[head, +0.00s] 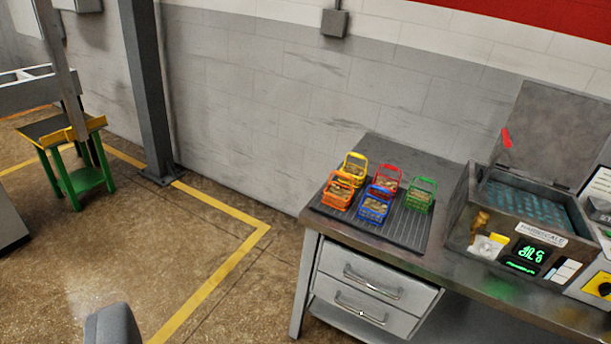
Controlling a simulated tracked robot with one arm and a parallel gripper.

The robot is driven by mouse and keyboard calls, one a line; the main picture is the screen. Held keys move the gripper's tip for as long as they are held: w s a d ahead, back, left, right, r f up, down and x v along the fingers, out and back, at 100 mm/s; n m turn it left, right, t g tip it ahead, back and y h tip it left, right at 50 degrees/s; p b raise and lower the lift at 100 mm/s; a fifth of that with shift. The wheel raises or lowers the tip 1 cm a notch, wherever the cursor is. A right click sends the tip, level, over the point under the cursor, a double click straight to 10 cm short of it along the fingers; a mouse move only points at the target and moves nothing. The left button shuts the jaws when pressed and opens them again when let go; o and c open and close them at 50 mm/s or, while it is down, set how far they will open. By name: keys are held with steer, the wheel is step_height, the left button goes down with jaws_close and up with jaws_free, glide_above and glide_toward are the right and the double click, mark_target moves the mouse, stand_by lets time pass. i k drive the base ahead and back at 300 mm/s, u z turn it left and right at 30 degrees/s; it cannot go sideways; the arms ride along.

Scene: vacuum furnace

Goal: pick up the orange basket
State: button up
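The orange basket (339,190) stands upright on a dark ribbed mat (398,231) at the left end of a workbench. It is the front left one in a close group of small baskets and holds brownish pieces. A yellow basket (354,168) is just behind it, a blue basket (374,203) is to its right, and a red basket (387,179) is behind to the right. A green basket (421,194) is at the far right. My gripper's fingers do not show. A dark grey rounded shape at the bottom left edge cannot be made out for certain.
A grey post (149,90) and a green stand (75,160) are at left. The floor left of the bench is open.

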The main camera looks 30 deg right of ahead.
mark_target(342, 197)
steer(key=z, duration=0.45)
steer(key=i, duration=1.6)
steer(key=z, duration=0.75)
steer(key=k, duration=0.85)
steer(key=z, duration=0.15)
steer(key=i, duration=0.85)
steer(key=u, duration=0.05)
